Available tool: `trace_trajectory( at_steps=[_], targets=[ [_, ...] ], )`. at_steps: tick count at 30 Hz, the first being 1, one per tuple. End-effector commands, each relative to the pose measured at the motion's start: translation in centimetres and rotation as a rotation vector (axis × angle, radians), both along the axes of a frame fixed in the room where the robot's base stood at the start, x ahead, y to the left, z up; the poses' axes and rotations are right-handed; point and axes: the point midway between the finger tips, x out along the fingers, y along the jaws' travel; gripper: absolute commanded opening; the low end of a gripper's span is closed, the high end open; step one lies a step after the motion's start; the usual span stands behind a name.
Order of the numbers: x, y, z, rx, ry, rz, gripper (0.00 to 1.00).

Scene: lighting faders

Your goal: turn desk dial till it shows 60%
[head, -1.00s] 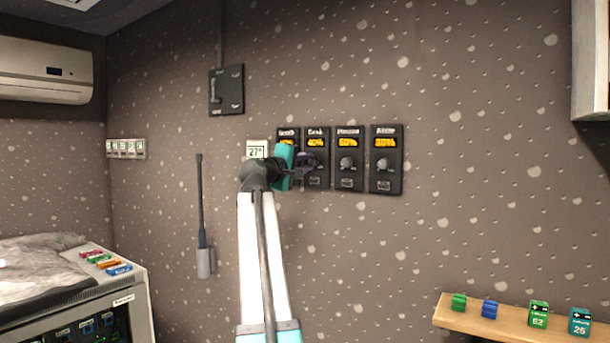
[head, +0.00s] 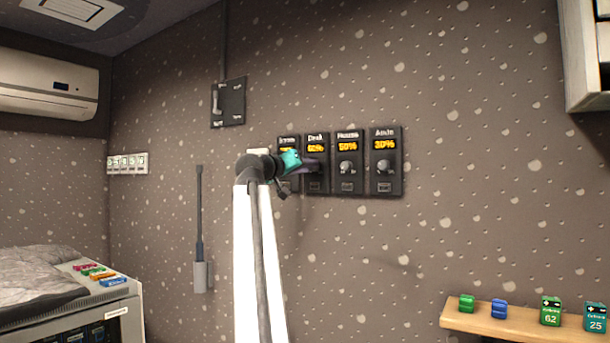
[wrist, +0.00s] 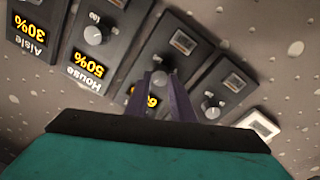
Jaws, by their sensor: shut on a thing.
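The desk panel (head: 316,138) is a dark wall plate, second from left in a row. Its orange display (head: 315,149) looks like 60% in the head view. In the wrist view, which is turned over, my fingers partly cover that display and a leading 6 shows. My gripper (wrist: 161,80) is shut on the desk dial, with purple fingers either side of it. The dial itself is mostly hidden by the fingers. In the head view my gripper (head: 311,166) reaches the panel from the left.
The house panel (head: 348,180) at 50% and the aisle panel (head: 386,183) at 30% stand close on the right, each with a knob. Another dial panel (wrist: 226,86) adjoins on the other side. A wooden shelf (head: 500,324) with small blocks is lower right.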

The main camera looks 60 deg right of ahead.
Motion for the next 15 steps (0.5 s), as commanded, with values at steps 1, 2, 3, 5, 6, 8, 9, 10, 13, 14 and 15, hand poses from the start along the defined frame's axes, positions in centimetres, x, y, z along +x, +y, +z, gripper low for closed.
trace_trajectory(
  at_steps=[1,2,3,5,6,8,9,10,13,14,15],
  targets=[
    [0.03,-0.15,0.31,-0.009,-0.026,0.001,0.00],
    [0.02,-0.14,0.33,-0.009,-0.041,0.001,0.00],
    [0.01,-0.14,0.34,-0.009,-0.060,0.002,0.00],
    [-0.01,-0.13,0.37,-0.010,-0.082,0.002,0.00],
    [-0.01,-0.12,0.40,-0.009,-0.095,0.002,0.00],
    [-0.03,-0.12,0.43,-0.009,-0.109,0.002,0.00],
    [-0.03,-0.11,0.44,-0.010,-0.116,0.002,0.00],
    [-0.04,-0.09,0.45,-0.009,-0.121,0.001,0.00],
    [-0.05,-0.09,0.48,-0.010,-0.128,0.002,0.00],
    [-0.05,-0.09,0.48,-0.010,-0.129,0.002,0.00],
    [-0.05,-0.08,0.48,-0.010,-0.129,0.002,0.00]
  ],
)
